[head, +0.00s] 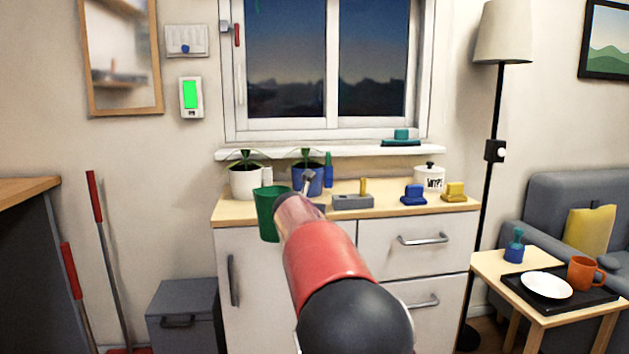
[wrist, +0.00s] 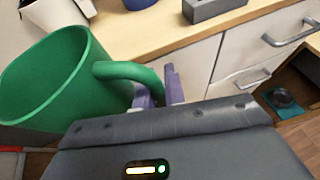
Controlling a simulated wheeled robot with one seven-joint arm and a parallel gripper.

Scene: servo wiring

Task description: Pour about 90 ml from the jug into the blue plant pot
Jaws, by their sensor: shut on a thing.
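The green jug (head: 268,222) hangs in front of the cabinet's front edge, left of my gripper, and looks about upright in the head view. In the wrist view the jug (wrist: 45,85) shows large at the left, and my gripper (wrist: 158,88) is shut on its handle. I cannot make out the liquid level inside. The blue plant pot (head: 315,184) stands on the cabinet top with a green plant in it, behind the jug and slightly right. Only the bottom edge of the blue pot (wrist: 140,3) shows at the top of the wrist view.
A white plant pot (head: 243,184) stands left of the blue one. The cabinet top (head: 395,210) also holds a grey block (head: 352,202), blue and yellow items and a white lidded canister (head: 429,180). A side table with a tray (head: 582,296) stands at right.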

